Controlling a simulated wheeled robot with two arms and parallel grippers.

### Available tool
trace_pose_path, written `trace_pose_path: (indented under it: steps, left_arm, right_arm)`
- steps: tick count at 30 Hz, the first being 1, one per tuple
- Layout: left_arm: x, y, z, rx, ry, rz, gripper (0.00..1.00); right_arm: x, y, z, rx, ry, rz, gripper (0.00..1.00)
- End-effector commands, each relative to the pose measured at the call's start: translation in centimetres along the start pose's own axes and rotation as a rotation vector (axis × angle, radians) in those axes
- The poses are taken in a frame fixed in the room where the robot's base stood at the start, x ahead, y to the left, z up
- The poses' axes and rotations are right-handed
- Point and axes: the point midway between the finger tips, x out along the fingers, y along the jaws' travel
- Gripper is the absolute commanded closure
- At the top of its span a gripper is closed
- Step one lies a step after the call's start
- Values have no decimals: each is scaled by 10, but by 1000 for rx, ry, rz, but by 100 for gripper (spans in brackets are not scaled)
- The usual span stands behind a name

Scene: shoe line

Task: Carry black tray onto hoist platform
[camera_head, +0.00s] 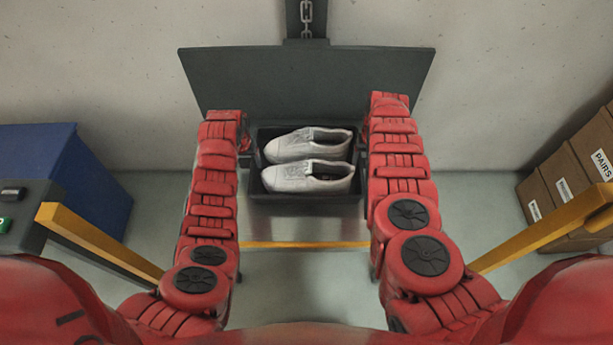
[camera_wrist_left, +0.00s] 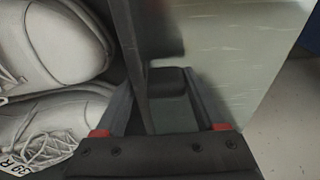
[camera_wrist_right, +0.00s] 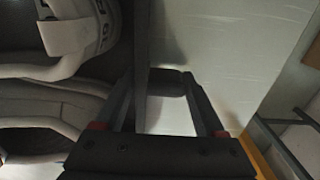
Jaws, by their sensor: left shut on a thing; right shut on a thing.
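The black tray (camera_head: 305,198) is in the middle of the head view, level, with a pair of pale grey-white shoes (camera_head: 308,177) lying side by side in it. My left gripper (camera_head: 246,150) is shut on the tray's left wall, which also shows in the left wrist view (camera_wrist_left: 133,45). My right gripper (camera_head: 363,150) is shut on the right wall, seen in the right wrist view (camera_wrist_right: 141,45). The hoist platform (camera_head: 300,226), a pale metal plate with a yellow front edge, lies under the tray. I cannot tell whether the tray touches it.
A dark upright panel (camera_head: 305,80) with a chain (camera_head: 306,18) stands behind the tray. Yellow rails (camera_head: 95,240) flank both sides. A blue bin (camera_head: 75,170) and a control box with a green button (camera_head: 8,222) are at left. Cardboard boxes (camera_head: 572,180) are stacked at right.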

Motion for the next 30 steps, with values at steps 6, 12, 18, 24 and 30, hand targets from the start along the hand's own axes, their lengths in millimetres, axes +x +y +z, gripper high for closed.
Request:
trace_pose_path:
  steps: [6, 12, 18, 24, 30]
  left_arm:
    - [0, 1, 0, 1, 1, 1, 0]
    - [-1, 0, 0, 1, 1, 0, 0]
    - [-13, 0, -1, 0, 3, 0, 0]
    - [-47, 0, -2, 1, 7, 1, 0]
    - [-94, 0, -2, 2, 8, 1, 0]
  right_arm:
    - [0, 1, 0, -1, -1, 1, 0]
    - [0, 0, 0, -1, 0, 0, 0]
    - [0, 0, 0, 0, 0, 0, 0]
    - [0, 0, 0, 0, 0, 0, 0]
    - [0, 0, 0, 0, 0, 0, 0]
